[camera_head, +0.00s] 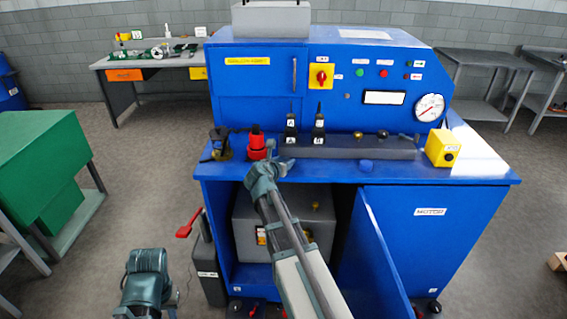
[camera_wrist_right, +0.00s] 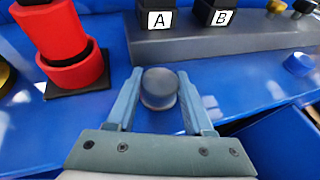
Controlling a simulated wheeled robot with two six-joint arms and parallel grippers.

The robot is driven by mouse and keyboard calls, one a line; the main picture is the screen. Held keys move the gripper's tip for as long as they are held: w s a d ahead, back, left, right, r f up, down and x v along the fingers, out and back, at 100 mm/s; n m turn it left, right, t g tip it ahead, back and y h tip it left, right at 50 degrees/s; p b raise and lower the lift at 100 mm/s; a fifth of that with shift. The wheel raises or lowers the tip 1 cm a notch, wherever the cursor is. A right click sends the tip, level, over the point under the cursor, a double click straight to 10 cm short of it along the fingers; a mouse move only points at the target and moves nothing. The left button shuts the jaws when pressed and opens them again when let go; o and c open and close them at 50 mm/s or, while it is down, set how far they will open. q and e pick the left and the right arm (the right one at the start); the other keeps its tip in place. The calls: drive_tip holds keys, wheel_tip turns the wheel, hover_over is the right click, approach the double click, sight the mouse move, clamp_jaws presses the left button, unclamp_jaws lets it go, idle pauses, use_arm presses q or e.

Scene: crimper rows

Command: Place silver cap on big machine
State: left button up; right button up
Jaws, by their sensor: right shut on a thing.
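The big machine (camera_head: 378,70) is a blue cabinet with a sloped control panel and a work ledge. My right gripper (camera_head: 270,168) is over the ledge's front edge, just below the red cylinder. In the right wrist view my right gripper (camera_wrist_right: 160,100) is shut on the silver cap (camera_wrist_right: 159,88), a small grey round piece between the fingertips. In the head view the cap cannot be made out clearly. My left gripper (camera_head: 148,262) is low at the bottom left, away from the machine; its fingers cannot be made out.
A red cylinder (camera_head: 257,146) stands on the ledge, also in the wrist view (camera_wrist_right: 75,50). Black levers A and B (camera_wrist_right: 157,14) rise from a grey bar (camera_head: 350,148). A blue knob (camera_head: 366,166) and a yellow box (camera_head: 442,148) are to the right. A cabinet door (camera_head: 375,255) hangs open below.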

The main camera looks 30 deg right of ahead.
drive_tip(key=o, duration=1.3)
drive_tip(key=shift+f, duration=0.1)
drive_tip(key=shift+r, duration=0.2)
drive_tip(key=p+v, duration=0.5)
drive_tip(key=v, duration=0.7)
drive_tip(key=s+a+f+m+g+y, duration=0.3)
drive_tip(key=s+a+m, duration=0.3)
drive_tip(key=a, duration=0.3)
drive_tip(key=s+a+f+m+g+y, duration=0.3)
drive_tip(key=s+a+f+m, duration=0.3)
drive_tip(key=a, duration=0.4)
drive_tip(key=s+a+f+m+g+y, duration=0.3)
drive_tip(key=s+a+f+m, duration=0.1)
drive_tip(key=s+a+m, duration=0.4)
drive_tip(key=shift+s+a+f+m, duration=0.2)
drive_tip(key=shift+a+m, duration=0.45)
drive_tip(key=shift+m, duration=0.45)
